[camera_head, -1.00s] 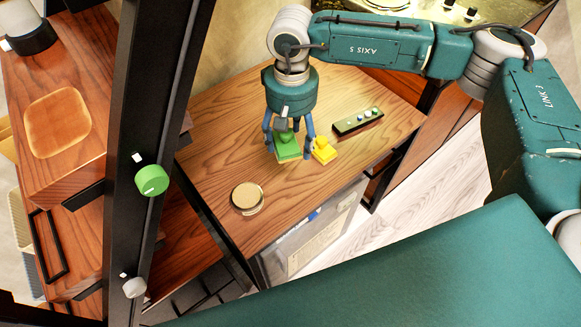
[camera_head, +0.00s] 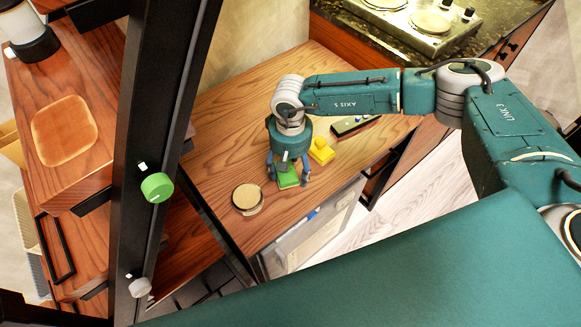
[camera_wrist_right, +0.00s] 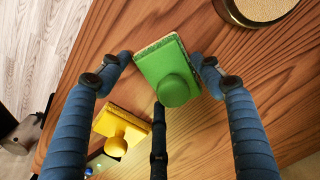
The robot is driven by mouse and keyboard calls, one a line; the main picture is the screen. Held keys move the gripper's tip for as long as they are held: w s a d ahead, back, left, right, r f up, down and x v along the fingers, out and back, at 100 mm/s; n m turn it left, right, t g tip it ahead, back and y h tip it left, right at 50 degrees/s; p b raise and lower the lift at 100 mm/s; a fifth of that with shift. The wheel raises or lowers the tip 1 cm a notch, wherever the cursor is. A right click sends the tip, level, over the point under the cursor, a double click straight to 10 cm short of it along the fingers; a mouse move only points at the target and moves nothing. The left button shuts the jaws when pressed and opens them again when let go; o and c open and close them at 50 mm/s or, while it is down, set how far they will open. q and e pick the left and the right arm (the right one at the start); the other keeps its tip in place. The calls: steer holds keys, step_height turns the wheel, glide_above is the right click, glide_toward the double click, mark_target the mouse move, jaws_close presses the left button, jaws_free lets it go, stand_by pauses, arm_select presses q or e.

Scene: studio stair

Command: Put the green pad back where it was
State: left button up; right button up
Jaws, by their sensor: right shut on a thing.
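The green pad (camera_head: 288,178) is a square block with a round green knob and a thin pale layer under it. My right gripper (camera_head: 289,181) is over it, near the table's front part. In the right wrist view the blue fingers of my right gripper (camera_wrist_right: 161,72) are closed around the green pad (camera_wrist_right: 168,78), and its knob faces the camera. I cannot tell whether the pad touches the wood or hangs just above it. A similar yellow pad (camera_head: 321,150) lies behind and to the right; it also shows in the right wrist view (camera_wrist_right: 121,130). My left gripper is not in view.
The wooden table (camera_head: 225,115) has free room at its back left. A round tan-topped tin (camera_head: 247,197) stands left of the gripper. A dark panel with buttons (camera_head: 345,127) lies at the back right. A black post (camera_head: 150,120) rises on the left.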

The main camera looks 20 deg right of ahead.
steer(key=shift+f, duration=0.15)
steer(key=o, duration=0.9)
steer(key=shift+c, duration=0.2)
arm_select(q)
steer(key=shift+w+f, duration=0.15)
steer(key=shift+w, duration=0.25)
arm_select(e)
steer(key=shift+o, duration=0.9)
steer(key=shift+r, duration=0.6)
arm_select(q)
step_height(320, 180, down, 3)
steer(key=b, duration=0.3)
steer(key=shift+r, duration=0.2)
arm_select(e)
step_height(320, 180, up, 11)
steer(key=shift+r, duration=0.1)
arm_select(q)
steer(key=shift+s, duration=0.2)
arm_select(e)
steer(key=shift+s, duration=0.15)
